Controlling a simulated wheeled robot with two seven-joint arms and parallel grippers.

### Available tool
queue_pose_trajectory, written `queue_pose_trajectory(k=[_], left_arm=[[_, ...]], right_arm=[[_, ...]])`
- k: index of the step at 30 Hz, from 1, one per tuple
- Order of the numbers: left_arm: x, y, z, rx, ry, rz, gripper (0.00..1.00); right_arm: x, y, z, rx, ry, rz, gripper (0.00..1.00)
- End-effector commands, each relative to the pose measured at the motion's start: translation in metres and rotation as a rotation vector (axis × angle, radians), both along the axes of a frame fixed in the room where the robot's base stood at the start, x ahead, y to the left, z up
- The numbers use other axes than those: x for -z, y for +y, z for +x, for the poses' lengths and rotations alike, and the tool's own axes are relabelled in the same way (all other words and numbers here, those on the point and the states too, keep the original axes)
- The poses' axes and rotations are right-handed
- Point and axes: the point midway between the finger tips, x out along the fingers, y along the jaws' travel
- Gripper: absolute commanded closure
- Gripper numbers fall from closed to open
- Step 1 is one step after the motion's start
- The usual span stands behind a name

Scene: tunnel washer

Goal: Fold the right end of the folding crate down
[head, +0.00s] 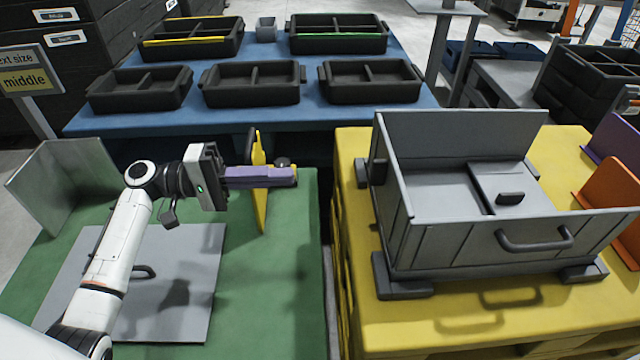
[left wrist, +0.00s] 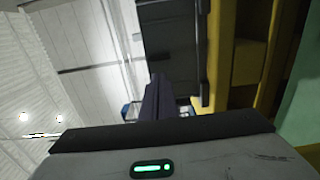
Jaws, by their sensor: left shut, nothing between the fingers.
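The grey folding crate (head: 450,245) stands on the yellow table. Its back wall (head: 460,135), its left end and its front wall with a dark handle stand upright. At the right, a grey panel with a black grip (head: 515,185) lies nearly flat inside the crate; no upright wall shows at that end. My left gripper (head: 290,176), with purple fingers, is shut and empty above the green table, left of the crate and apart from it. The purple fingers also show in the left wrist view (left wrist: 157,100). My right gripper is not in view.
A yellow upright plate (head: 259,195) stands by my left gripper on the green table (head: 275,290). A flat grey panel (head: 175,285) lies below my left arm. Black trays (head: 250,85) stand on the blue table behind. Purple and orange plates (head: 605,185) stand right of the crate.

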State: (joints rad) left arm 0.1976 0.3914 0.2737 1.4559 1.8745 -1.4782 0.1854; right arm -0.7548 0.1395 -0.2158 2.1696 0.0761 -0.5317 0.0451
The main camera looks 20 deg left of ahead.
Motion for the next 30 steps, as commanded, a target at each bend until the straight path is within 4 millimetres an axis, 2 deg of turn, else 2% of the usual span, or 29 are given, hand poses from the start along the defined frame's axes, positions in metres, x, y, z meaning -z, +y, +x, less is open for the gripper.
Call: queue_pose_trajectory(k=[12,18,24,30], left_arm=[[0.0,-0.077,0.031,0.002,0.0,-0.001,1.0],[0.0,-0.108,0.044,0.0,-0.001,0.001,1.0],[0.0,-0.122,0.051,-0.001,0.001,0.003,1.0],[0.0,-0.124,0.052,-0.001,0.001,0.003,1.0]], right_arm=[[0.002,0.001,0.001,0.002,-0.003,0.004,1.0],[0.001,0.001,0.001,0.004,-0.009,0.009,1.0],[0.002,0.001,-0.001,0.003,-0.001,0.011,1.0],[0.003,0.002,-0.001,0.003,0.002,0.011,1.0]])
